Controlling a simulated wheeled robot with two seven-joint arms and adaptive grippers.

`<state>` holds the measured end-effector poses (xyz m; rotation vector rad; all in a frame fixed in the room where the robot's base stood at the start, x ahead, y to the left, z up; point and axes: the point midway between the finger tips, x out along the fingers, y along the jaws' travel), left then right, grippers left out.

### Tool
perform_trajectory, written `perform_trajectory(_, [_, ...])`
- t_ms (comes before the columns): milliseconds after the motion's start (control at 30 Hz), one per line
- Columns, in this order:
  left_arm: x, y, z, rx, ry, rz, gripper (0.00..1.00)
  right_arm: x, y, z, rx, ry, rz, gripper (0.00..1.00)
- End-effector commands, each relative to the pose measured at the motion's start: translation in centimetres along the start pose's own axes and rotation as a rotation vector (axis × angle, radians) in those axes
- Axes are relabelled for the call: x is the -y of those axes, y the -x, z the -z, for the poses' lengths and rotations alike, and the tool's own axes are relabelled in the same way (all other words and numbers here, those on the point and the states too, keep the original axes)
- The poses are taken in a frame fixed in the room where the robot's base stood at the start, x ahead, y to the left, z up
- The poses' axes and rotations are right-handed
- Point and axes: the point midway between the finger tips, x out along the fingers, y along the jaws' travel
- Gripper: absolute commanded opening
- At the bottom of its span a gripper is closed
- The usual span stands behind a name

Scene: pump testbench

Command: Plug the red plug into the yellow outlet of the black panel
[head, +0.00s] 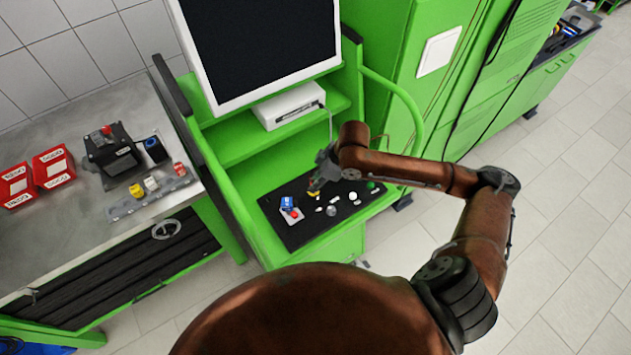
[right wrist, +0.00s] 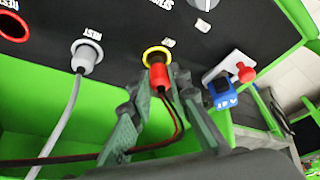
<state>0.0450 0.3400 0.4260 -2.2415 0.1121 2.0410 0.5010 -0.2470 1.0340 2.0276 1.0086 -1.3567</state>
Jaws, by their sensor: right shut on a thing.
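The red plug (right wrist: 160,76) is between the fingers of my right gripper (right wrist: 160,90) in the right wrist view, with a thin red and black cable trailing from it. Its front end overlaps the yellow outlet (right wrist: 156,52), a yellow ring on the black panel (right wrist: 125,22). I cannot tell how deep it sits in the ring. In the head view my right gripper (head: 318,184) is over the black panel (head: 287,238) near its far edge and hides the plug and outlet. My left gripper is not in view.
A grey plug with a grey cable (right wrist: 86,57) sits in a neighbouring outlet. A blue switch block (right wrist: 221,93) and a red button (right wrist: 245,73) are to the right. The green cart (head: 240,190) frames the panel under a monitor (head: 262,45).

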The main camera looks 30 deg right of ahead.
Motion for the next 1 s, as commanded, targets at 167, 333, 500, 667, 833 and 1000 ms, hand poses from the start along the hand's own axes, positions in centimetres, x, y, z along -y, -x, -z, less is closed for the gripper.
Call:
perform_trajectory(167, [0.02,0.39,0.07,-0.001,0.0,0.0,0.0,0.0,0.06,0.02,0.0,0.0,0.0,0.0])
perform_trajectory(333, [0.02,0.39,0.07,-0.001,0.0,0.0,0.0,0.0,0.0,0.0,0.0,0.0,-0.001,0.0])
perform_trajectory(500, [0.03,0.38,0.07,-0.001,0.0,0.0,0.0,0.0,-0.02,-0.01,0.0,0.0,0.0,0.0])
perform_trajectory(667, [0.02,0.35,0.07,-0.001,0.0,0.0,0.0,0.0,-0.13,-0.05,0.0,0.0,0.0,0.0])
perform_trajectory(833, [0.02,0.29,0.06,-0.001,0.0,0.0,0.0,0.0,-0.39,-0.16,0.0,0.0,0.0,0.0])
perform_trajectory(1000, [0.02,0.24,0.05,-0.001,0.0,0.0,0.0,0.01,-0.67,-0.27,-0.001,0.0,0.0,0.0])
